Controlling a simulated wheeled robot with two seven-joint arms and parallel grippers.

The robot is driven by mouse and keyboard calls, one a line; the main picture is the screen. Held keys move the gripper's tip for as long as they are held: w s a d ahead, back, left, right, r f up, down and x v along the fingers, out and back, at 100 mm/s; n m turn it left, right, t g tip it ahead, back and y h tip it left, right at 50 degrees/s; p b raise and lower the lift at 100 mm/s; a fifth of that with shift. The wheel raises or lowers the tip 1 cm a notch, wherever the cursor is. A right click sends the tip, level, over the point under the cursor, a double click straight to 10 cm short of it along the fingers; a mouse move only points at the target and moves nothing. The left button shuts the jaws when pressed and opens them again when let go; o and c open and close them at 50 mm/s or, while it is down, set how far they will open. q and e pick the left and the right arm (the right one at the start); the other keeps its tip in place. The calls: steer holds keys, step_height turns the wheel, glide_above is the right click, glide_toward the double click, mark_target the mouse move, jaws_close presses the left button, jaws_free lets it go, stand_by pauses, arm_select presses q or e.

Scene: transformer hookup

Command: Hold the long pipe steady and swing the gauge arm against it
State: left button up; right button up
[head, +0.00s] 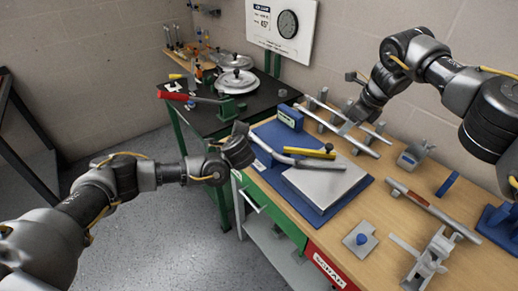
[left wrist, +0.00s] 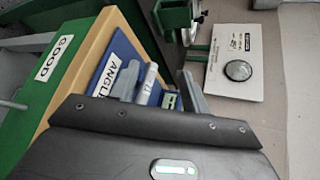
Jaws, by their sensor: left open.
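A blue angle gauge (head: 352,198) with a grey plate (head: 322,186) sits on the wooden bench. A bent grey pipe (head: 309,163) lies over it, one leg reaching toward my left gripper. The yellow gauge arm (head: 312,153) lies just behind the pipe; whether they touch is unclear. My left gripper (head: 241,131) is open at the pipe's near-left end. In the left wrist view, the marked pipe end (left wrist: 148,84) shows between the open fingers (left wrist: 158,88). My right gripper (head: 352,115) is over the pipe rack at the back; its jaw opening is unclear.
Straight pipes (head: 345,136) rest on a rack behind the gauge. A clamp (head: 428,254), another pipe (head: 433,210) and a small plate with a blue knob (head: 360,239) occupy the bench's right. A black table (head: 205,118) with a red-handled tool stands at left.

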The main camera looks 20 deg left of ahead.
mark_target(258, 142)
arm_select(q)
steer(key=s+d+r+m+g+h, duration=0.1)
steer(key=s+d+m, duration=0.3)
steer(key=s+d, duration=0.45)
steer(key=x, duration=0.4)
steer(key=d+x, duration=0.1)
steer(key=x, duration=0.3)
steer(key=d+x, duration=0.1)
steer(key=x, duration=0.3)
steer(key=shift+w+r, duration=0.15)
steer(key=shift+w, duration=0.2)
